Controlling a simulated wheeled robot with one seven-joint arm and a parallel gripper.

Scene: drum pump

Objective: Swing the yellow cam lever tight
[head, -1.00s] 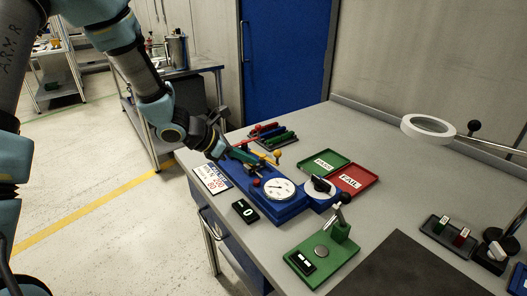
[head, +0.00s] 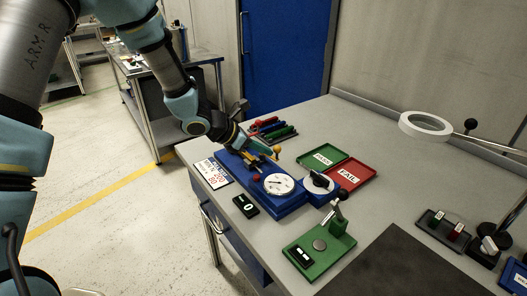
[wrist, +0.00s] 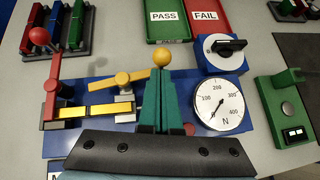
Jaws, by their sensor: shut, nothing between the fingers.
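The yellow cam lever (wrist: 136,75) sits on the blue fixture (wrist: 65,146), its arm pointing right and slightly up to a yellow ball knob (wrist: 162,54). The knob also shows in the head view (head: 277,150). My gripper (wrist: 161,72) is shut and empty. Its teal fingertips are right by the knob, overlapping its lower edge in the wrist view; I cannot tell whether they touch. The fingers hide part of the fixture right of the lever. A yellow bar (wrist: 85,111) lies in the fixture left of my fingers.
A red lever with a red ball knob (wrist: 40,35) stands at the fixture's left. A dial gauge (wrist: 219,104) is close right of my fingers. Green PASS (head: 323,158) and red FAIL (head: 350,176) trays lie behind. A green stand (head: 320,247) is at the front.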

